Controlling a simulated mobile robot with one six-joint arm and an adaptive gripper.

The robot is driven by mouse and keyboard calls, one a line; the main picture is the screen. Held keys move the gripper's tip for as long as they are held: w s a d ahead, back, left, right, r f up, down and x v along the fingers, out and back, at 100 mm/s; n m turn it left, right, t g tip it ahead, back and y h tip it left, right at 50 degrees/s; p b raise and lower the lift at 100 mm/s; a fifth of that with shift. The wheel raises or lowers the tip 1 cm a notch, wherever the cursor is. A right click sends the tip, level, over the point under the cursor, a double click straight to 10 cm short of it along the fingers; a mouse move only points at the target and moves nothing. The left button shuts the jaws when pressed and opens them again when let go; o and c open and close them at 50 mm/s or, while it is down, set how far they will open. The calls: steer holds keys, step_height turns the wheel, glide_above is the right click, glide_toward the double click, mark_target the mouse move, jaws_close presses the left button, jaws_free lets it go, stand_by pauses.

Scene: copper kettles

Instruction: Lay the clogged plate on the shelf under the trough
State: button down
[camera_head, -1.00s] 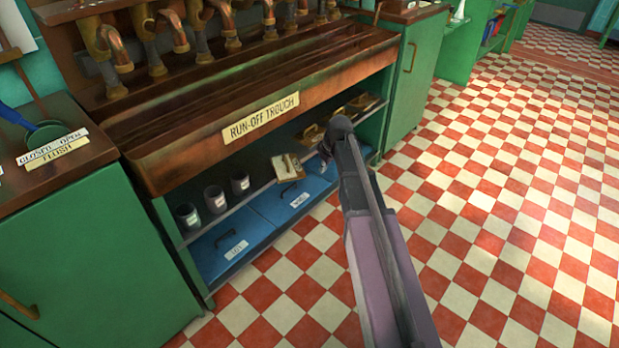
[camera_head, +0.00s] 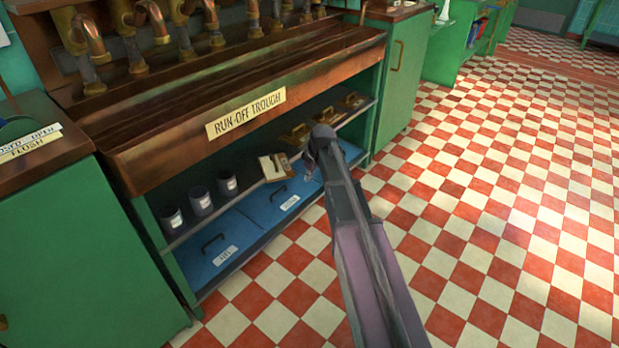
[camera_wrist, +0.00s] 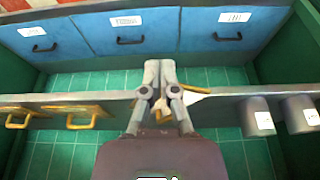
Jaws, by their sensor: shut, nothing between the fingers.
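The run-off trough (camera_head: 160,135) has an open shelf (camera_head: 246,193) under it. On that shelf, in the head view, lies a plate with a pale whitish top (camera_head: 268,168), between dark cups and brass-handled plates; I cannot tell whether it is the clogged one. Its white and brass part shows beside and behind my fingers in the wrist view (camera_wrist: 197,96). My gripper (camera_wrist: 160,66) is shut and empty, at the shelf's front edge. In the head view my gripper (camera_head: 309,164) is just right of the pale plate. Whether the fingers touch it is hidden.
Brass-handled plates (camera_head: 351,101) lie on the shelf's right part. Several dark labelled cups (camera_head: 201,200) stand on its left. Blue labelled boxes (camera_head: 213,256) with black handles sit below. Green cabinets (camera_head: 85,255) flank the trough. The checkered floor (camera_head: 500,200) in front is clear.

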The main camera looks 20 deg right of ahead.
mark_target(287, 172)
steer(key=w+a+f+b, duration=0.3)
steer(key=w+f, duration=0.1)
steer(key=shift+w, duration=0.15)
stand_by(0.5)
steer(key=w+a, duration=0.1)
steer(key=w, duration=0.1)
steer(key=w+a, duration=0.2)
steer(key=shift+w+a, duration=0.2)
steer(key=shift+w, duration=0.05)
steer(key=shift+s+d, duration=0.15)
steer(key=shift+s, duration=0.05)
stand_by(0.3)
